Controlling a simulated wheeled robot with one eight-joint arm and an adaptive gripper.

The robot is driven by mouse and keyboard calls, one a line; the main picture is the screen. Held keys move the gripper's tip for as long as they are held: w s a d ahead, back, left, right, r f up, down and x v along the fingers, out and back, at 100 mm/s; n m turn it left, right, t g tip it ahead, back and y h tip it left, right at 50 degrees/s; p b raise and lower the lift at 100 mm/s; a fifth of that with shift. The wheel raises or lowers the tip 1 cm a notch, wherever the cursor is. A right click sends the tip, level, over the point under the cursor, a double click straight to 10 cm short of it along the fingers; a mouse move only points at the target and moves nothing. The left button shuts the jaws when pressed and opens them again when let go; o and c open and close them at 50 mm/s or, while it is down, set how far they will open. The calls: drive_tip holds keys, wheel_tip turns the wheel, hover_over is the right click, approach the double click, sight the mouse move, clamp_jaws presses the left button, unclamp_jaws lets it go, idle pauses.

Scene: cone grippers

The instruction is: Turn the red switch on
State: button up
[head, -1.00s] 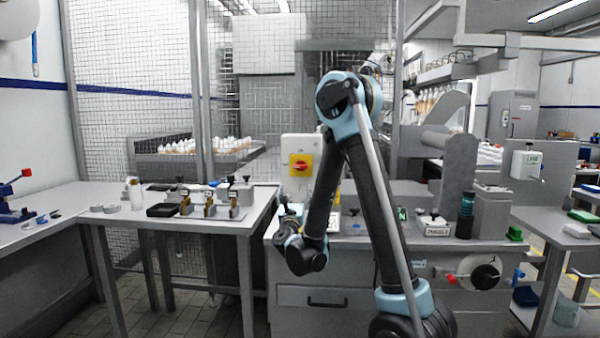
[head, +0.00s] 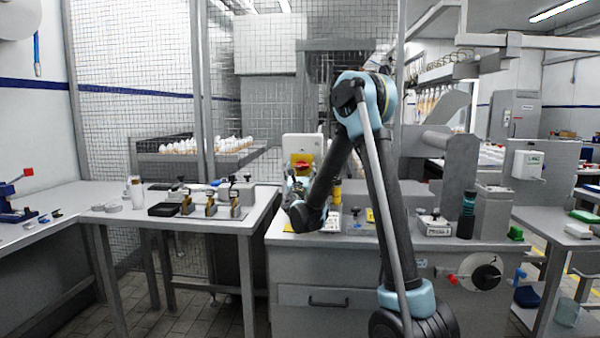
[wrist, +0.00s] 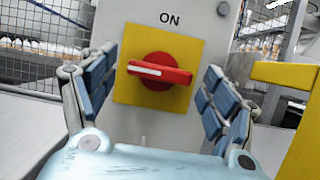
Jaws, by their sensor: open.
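The red switch (wrist: 160,72) is a rotary knob on a yellow square plate (wrist: 185,48), fixed to a light grey box (wrist: 205,10). The word ON is printed above the plate. The white mark on the knob lies roughly horizontal and points left. In the wrist view my gripper (wrist: 160,85) is open, with one blue-padded finger on each side of the knob and apart from it. In the head view the box (head: 302,143) stands on the cabinet, and my arm hides its lower part. Only the top of the red switch (head: 303,164) shows there.
A yellow part (wrist: 290,100) stands close on the right in the wrist view. Wire mesh rises behind the box. The left table (head: 110,216) carries several small blocks and a bottle (head: 135,192). A grey machine (head: 458,165) stands to the right.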

drive_tip(key=shift+w+r, duration=0.15)
drive_tip(key=shift+w, duration=0.25)
drive_tip(key=c, duration=1.1)
drive_tip(key=shift+o, duration=0.2)
drive_tip(key=shift+a, duration=0.15)
